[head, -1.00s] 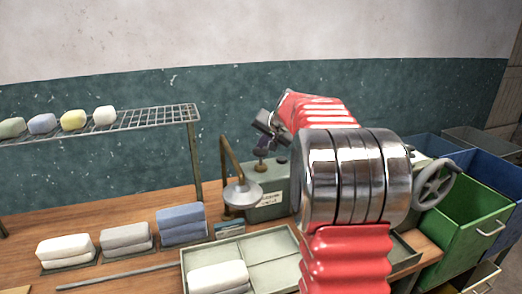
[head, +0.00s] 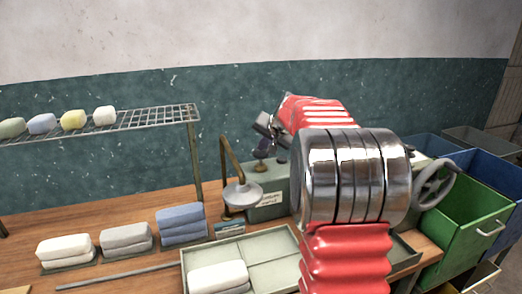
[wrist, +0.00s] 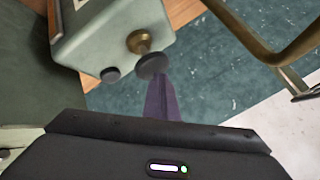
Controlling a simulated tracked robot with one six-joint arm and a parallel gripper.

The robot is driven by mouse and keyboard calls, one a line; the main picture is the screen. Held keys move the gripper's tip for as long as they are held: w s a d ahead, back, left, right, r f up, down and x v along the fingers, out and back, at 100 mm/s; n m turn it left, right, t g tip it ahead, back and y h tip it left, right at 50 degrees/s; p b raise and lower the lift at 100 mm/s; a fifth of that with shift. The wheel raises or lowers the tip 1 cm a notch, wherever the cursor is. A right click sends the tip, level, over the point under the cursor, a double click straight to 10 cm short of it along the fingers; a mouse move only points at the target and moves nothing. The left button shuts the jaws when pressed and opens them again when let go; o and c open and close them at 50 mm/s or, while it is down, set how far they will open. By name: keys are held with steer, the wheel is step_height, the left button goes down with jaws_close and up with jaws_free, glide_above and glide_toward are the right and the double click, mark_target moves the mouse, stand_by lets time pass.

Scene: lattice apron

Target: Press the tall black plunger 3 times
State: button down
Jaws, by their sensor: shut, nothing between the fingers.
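The tall black plunger, a dark round cap (wrist: 152,66) over a brass collar (wrist: 139,41), stands out from a grey-green box (wrist: 105,38) in the wrist view. In the head view the plunger (head: 260,156) is on top of the box (head: 267,199), behind the lamp. My gripper (wrist: 160,88) is shut and empty, its dark purple fingertips right at the cap. I cannot tell whether they touch it. In the head view my gripper (head: 271,135) is small and partly hidden by my red arm. A shorter black knob (wrist: 110,75) sits beside the plunger.
A desk lamp (head: 242,194) stands just in front of the box. A compartment tray (head: 266,254) and folded cloths (head: 181,225) lie on the bench. A wire rack (head: 150,117) holds several soaps at left. A handwheel (head: 434,187) and a green bin (head: 470,213) are at right.

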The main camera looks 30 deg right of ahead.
mark_target(263, 153)
steer(key=shift+f, duration=1)
stand_by(1.2)
steer(key=shift+r, duration=2.15)
steer(key=shift+r, duration=0.15)
steer(key=shift+r, duration=2.4)
